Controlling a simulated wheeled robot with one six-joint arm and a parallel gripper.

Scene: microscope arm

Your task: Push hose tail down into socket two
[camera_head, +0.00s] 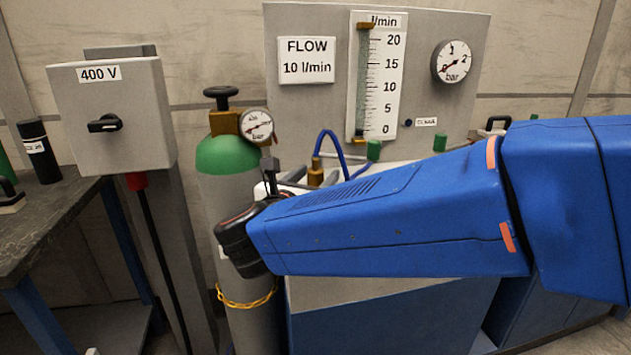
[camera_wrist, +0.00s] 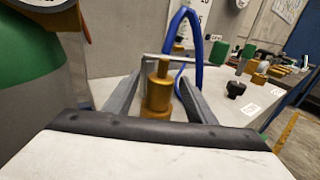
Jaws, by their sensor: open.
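The blue hose (camera_head: 329,138) arches above the bench behind my arm. In the wrist view the hose (camera_wrist: 197,62) loops up and comes down behind the right finger, so I cannot see where its tail ends. A brass fitting (camera_head: 315,173) stands upright by the hose. In the wrist view this brass fitting (camera_wrist: 158,92) shows between my two fingers. My gripper (camera_wrist: 164,72) is open, with a finger on each side of the fitting; whether they touch it is unclear. I cannot tell which socket is number two.
A gas cylinder (camera_head: 217,190) with a green shoulder and gauge stands close left of my gripper. The flow panel (camera_head: 440,110) rises behind. Several brass and green fittings and a black knob (camera_wrist: 235,89) stand on the bench (camera_wrist: 215,95) to the right.

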